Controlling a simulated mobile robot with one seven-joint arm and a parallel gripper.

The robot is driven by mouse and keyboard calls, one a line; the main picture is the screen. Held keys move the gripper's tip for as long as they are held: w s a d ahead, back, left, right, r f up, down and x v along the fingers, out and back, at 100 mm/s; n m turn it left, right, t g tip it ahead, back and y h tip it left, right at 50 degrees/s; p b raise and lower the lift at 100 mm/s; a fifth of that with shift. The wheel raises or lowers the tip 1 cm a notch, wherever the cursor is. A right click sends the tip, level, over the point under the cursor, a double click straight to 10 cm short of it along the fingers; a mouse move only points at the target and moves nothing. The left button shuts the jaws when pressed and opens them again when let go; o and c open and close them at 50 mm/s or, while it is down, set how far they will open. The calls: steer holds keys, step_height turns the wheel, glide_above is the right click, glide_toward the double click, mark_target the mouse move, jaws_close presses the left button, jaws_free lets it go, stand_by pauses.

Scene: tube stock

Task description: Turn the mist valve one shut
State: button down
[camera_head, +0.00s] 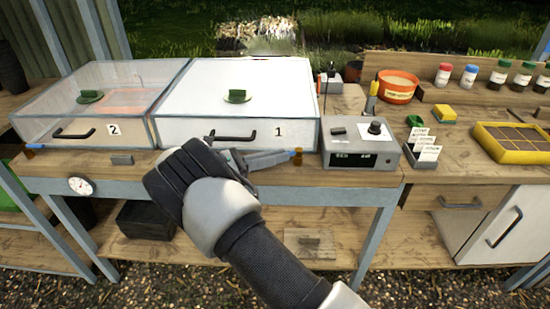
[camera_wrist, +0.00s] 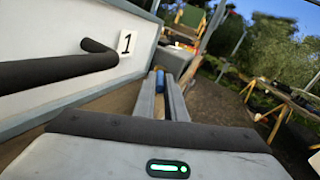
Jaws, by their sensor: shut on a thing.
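Mist valve one is a small brass body (camera_head: 298,161) with a blue lever (camera_head: 292,153), at the bench's front edge below the right end of the box marked 1 (camera_head: 196,128). My gripper (camera_head: 289,155) reaches in from the left, its fingers nearly level and shut on the blue lever. The wrist view shows the blue lever (camera_wrist: 160,79) as a small patch between the far ends of the two grey fingers (camera_wrist: 164,95). The fingers hide part of the lever, so I cannot tell its exact angle.
The black handle (camera_head: 232,138) of box 1 is just above my gripper; it looms at left in the wrist view (camera_wrist: 60,70). A grey control box (camera_head: 360,147) stands right of the valve. A similar blue and brass valve (camera_head: 31,150) is below box 2 (camera_head: 85,138).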

stand_by(0.3)
steer(key=c, duration=1.8)
jaws_free()
steer(key=shift+a, duration=0.1)
steer(key=v, duration=1.7)
steer(key=shift+a, duration=0.15)
steer(key=shift+c, duration=0.2)
